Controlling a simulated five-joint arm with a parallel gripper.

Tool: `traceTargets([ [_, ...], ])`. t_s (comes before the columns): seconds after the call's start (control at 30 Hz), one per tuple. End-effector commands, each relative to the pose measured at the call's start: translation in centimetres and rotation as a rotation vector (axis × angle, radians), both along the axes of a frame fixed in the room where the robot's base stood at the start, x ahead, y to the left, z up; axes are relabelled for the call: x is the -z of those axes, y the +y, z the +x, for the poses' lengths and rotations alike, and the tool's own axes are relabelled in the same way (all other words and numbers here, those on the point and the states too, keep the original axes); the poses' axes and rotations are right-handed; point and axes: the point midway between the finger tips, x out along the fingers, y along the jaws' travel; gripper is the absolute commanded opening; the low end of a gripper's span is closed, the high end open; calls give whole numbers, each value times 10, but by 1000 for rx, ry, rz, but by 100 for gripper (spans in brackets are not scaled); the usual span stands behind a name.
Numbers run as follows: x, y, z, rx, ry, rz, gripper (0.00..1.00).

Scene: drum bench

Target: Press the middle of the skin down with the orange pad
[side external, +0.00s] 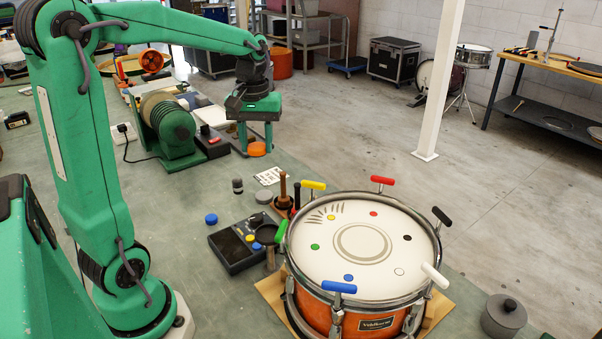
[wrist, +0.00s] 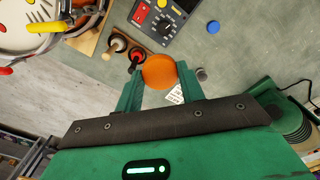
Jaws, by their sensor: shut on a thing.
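The drum has a white skin (side external: 325,262) with a ring mark in its middle and coloured dots near its rim. Several coloured T-handles stand around the metal hoop. My gripper (side external: 256,144) is shut on the round orange pad (side external: 257,150), held between its two green fingers. The wrist view shows the orange pad (wrist: 160,73) at the fingertips. The gripper is well to the left of and behind the drum, not over the skin. In the wrist view part of the drum skin (wrist: 14,34) shows at the top left corner.
A grey lidded pot (side external: 504,318) is right of the drum. A green machine (side external: 176,132) is left of the gripper.

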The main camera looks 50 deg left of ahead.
Motion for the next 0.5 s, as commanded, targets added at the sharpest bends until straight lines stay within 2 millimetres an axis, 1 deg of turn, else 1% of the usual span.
traceTargets([
  [0.03, -13, 0, 1, 0, -5, 2, 15],
  [0.2, -44, 0, 0, 0, -3, 1, 15],
  [0.37, -43, -22, 12, 27, 1, 0, 15],
  [0.5, -43, -44, 23, 50, 1, -1, 15],
])
